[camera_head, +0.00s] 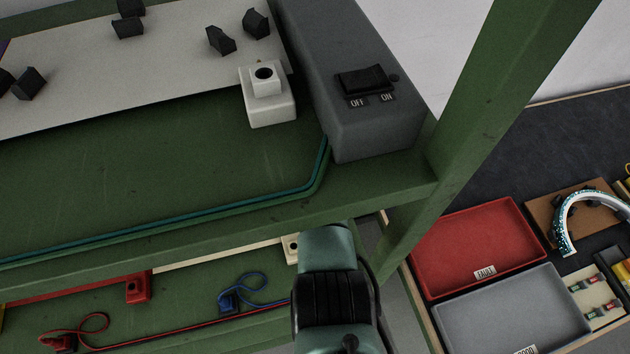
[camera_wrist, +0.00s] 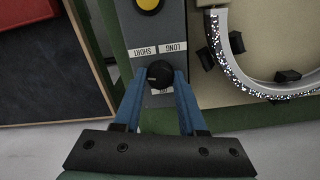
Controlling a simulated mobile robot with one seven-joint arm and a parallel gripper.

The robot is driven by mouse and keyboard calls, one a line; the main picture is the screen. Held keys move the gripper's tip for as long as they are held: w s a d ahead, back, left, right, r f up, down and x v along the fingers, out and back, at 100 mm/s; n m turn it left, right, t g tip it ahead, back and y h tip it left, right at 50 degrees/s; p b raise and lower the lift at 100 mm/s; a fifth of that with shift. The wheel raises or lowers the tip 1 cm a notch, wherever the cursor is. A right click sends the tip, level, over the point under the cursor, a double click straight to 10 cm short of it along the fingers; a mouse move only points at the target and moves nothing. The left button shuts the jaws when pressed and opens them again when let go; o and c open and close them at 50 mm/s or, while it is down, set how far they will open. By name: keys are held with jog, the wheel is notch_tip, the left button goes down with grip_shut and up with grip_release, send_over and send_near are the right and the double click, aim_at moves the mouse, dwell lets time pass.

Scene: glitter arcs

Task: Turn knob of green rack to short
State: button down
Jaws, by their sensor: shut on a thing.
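In the wrist view, a black round knob (camera_wrist: 160,74) sits on a grey panel (camera_wrist: 169,27) fixed to the green rack (camera_wrist: 110,30). My gripper (camera_wrist: 160,77) has its two blue fingers shut on the knob, one on each side. Upside-down labels lie just beyond the knob: SHORT (camera_wrist: 143,53) to the left and LONG (camera_wrist: 173,48) to the right. Another pale label below the knob is mostly hidden. I cannot tell clearly which way the knob points. In the head view the green rack (camera_head: 480,100) shows, but the knob and my fingertips are hidden.
A yellow button (camera_wrist: 148,4) is on the same panel. A glittery arc (camera_wrist: 232,72) lies on a beige board to the right. In the head view, a grey box (camera_head: 375,125) carries an OFF/ON switch; a red tray (camera_head: 440,227) and a grey tray (camera_head: 460,335) stand right.

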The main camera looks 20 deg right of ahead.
jog(key=shift+r+m, duration=0.1)
jog(key=shift+m, duration=1.4)
jog(key=shift+c, duration=2.3)
grip_release()
jog(key=shift+r+b, duration=0.35)
jog(key=shift+r, duration=3.4)
